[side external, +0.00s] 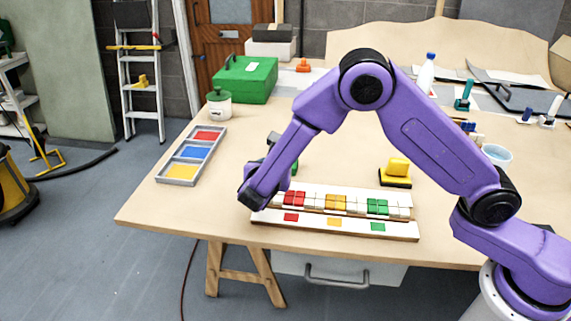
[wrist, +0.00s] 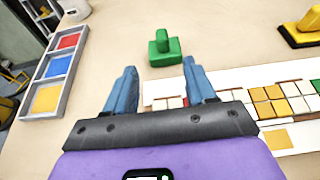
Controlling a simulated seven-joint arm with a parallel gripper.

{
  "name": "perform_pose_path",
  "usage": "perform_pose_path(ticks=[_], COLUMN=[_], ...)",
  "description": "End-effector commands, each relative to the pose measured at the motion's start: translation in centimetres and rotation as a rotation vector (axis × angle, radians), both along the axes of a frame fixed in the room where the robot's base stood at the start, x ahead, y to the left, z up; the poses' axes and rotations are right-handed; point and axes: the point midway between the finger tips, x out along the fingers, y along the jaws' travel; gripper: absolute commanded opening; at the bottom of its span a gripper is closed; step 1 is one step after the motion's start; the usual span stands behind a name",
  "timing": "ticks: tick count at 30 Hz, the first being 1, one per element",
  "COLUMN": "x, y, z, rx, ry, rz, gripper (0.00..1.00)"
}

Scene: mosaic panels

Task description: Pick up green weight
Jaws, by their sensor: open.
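The green weight (wrist: 165,48) is a block with an upright knob, standing on the table in the wrist view. It lies beyond my gripper (wrist: 161,80), roughly centred between the two blue fingers and apart from them. The fingers are spread, with nothing between them. In the side external view only a sliver of the green weight (side external: 294,168) shows, mostly hidden behind my purple arm. My gripper's fingers are hard to make out there, at the left end of the mosaic panel.
A mosaic panel (side external: 336,227) with red, yellow, white and green tiles lies near the front edge, close to my gripper. A yellow weight (side external: 397,170) stands behind it. A three-compartment tray (side external: 178,182) is on the left. A green box (side external: 245,80) stands at the back.

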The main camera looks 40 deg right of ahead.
Motion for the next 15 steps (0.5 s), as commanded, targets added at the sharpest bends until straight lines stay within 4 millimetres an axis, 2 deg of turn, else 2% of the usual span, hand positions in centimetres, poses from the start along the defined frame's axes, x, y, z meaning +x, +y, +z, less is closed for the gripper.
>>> perform_pose_path(ticks=[3,15], x=[1.5,6.0], y=[-1.7,-6.2], z=[-0.9,-3.6], rx=[-0.002,0.002], ry=[0.002,0.001], rz=[-0.006,-0.005], gripper=[0.55,0.55])
